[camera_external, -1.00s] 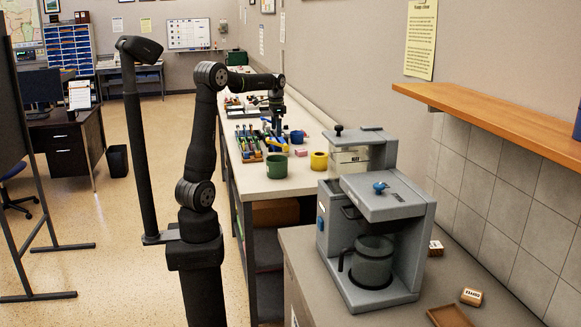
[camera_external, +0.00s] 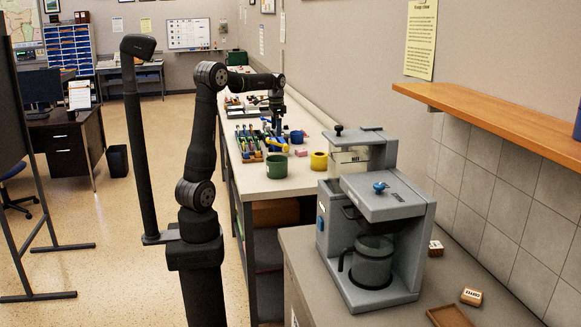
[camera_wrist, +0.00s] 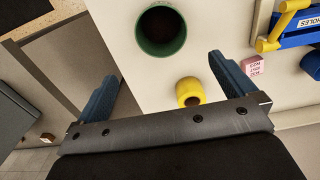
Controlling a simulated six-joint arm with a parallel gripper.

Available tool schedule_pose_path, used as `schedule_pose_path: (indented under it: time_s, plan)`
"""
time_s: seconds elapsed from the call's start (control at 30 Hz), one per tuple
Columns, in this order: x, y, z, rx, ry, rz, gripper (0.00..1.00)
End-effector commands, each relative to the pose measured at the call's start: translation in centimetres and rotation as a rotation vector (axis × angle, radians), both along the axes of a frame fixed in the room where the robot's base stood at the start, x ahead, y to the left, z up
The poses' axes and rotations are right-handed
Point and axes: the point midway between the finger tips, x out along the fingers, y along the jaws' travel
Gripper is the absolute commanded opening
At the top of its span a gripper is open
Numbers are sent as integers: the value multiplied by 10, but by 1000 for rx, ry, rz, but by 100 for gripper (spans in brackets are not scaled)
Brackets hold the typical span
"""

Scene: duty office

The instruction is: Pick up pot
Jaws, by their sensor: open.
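The glass pot (camera_external: 372,266) with a black handle stands upright inside the grey coffee machine (camera_external: 395,215) on the near counter. A green round pot-like container (camera_external: 277,167) stands on the long workbench, and its dark open mouth shows in the wrist view (camera_wrist: 160,32). I cannot tell which of these the task means. My gripper (camera_wrist: 163,70) is open and empty, pointing down over the workbench. In the wrist view the green container lies beyond the gap between the blue fingers. In the external view my gripper (camera_external: 279,140) is far behind the coffee machine.
A yellow cup (camera_external: 319,161) stands beside the green container, with a pink block (camera_external: 301,153) and a blue cup (camera_external: 297,137) behind. Colourful racked items (camera_external: 250,143) crowd the bench's left side. A wooden shelf (camera_external: 500,118) juts out at right. Small blocks (camera_external: 471,297) and a tray (camera_external: 449,316) lie on the counter.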

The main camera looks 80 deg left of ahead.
Motion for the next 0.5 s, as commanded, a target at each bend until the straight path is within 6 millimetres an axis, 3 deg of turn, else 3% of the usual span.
schedule_pose_path:
  time_s: [0.27, 0.5]
  plan:
    - [0, 0, 0, 0, 0, 43, 100]
    - [-1, 0, -2, 0, 0, 428, 100]
